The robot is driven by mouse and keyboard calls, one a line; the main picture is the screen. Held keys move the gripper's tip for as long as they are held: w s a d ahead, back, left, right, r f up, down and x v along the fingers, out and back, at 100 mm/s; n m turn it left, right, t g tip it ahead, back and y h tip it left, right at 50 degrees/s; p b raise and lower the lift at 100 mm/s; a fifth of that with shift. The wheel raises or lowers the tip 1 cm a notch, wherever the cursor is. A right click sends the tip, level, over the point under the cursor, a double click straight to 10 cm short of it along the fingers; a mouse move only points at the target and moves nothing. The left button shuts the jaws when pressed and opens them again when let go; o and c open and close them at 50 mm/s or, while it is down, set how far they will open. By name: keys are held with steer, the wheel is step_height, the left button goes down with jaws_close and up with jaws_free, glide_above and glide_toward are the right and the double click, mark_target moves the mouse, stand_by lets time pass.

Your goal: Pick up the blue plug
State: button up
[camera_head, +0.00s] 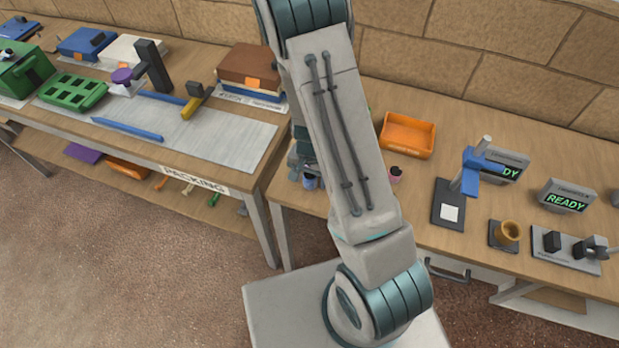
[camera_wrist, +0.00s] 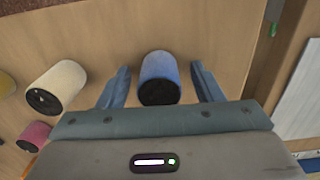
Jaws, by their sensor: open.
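The blue plug (camera_wrist: 160,76) stands on the wooden table in the wrist view, its dark end facing me. My gripper (camera_wrist: 160,68) is open, with one finger on each side of the plug.
A cream plug (camera_wrist: 56,87) and a pink plug (camera_wrist: 34,136) stand to the left, with a yellow plug (camera_wrist: 6,84) at the edge. The table's edge is near on the right. An orange tray (camera_head: 408,134) and a blue-armed stand (camera_head: 470,172) are farther right in the head view.

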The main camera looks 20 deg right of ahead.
steer(key=shift+f, duration=0.15)
steer(key=c, duration=1.1)
steer(key=shift+o, duration=0.2)
